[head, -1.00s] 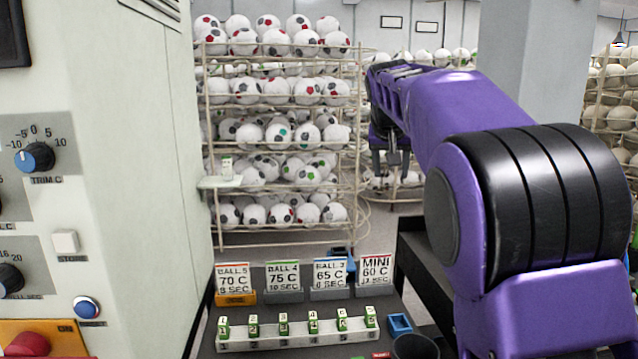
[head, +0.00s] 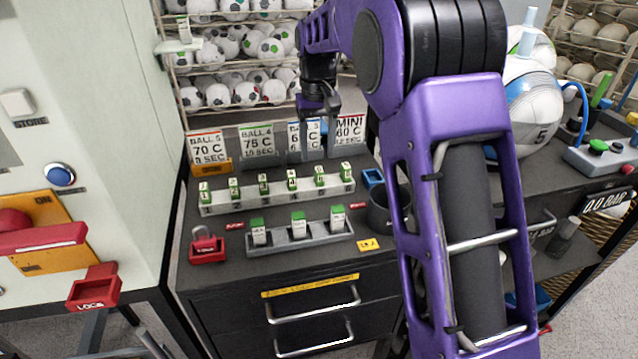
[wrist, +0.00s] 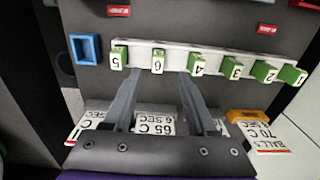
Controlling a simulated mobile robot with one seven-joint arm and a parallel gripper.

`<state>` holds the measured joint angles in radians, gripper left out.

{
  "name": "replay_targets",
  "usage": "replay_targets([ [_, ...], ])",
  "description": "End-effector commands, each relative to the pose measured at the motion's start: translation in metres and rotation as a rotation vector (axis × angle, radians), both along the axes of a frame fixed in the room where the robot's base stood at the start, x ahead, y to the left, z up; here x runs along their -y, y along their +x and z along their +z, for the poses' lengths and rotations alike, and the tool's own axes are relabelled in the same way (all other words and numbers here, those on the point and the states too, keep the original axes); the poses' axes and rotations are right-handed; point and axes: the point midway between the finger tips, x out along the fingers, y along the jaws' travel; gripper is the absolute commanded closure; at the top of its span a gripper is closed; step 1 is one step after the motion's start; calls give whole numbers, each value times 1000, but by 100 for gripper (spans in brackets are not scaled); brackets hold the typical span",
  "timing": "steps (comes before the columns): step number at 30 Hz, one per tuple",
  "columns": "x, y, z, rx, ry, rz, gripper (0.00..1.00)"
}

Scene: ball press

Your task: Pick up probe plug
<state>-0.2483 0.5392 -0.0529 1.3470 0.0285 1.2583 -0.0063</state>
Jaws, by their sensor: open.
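Several green-and-white plugs (head: 263,184) stand in a row in a pale rack (head: 275,203). In the wrist view they carry numbers, such as plug 6 (wrist: 158,61) and plug 4 (wrist: 197,65). Three more green-and-white plugs (head: 298,225) stand in a nearer grey rack (head: 300,241). I cannot tell which one is the probe plug. My gripper (head: 319,108) is above the card stands behind the numbered row. In the wrist view my gripper (wrist: 160,76) is open and empty, its fingers apart and pointing toward plugs 6 and 4.
Cards such as BALL 4 (head: 256,142) stand behind the rack. A blue holder (head: 373,179) and dark cup (head: 380,212) are to its right. A red lock (head: 207,246) sits front left. The pale machine (head: 110,120) rises at left; a ball (head: 530,105) is at right.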

Motion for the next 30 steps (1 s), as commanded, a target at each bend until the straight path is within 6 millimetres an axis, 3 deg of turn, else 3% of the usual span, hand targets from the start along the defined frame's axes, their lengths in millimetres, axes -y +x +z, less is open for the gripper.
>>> replay_targets([
  [7,1,0,-19,1,0,0,43],
  [15,3,1,-57,1,0,0,43],
  [24,3,2,-63,3,0,-1,43],
  [25,3,2,-63,3,0,-1,44],
  [30,3,2,-63,3,0,-1,75],
])
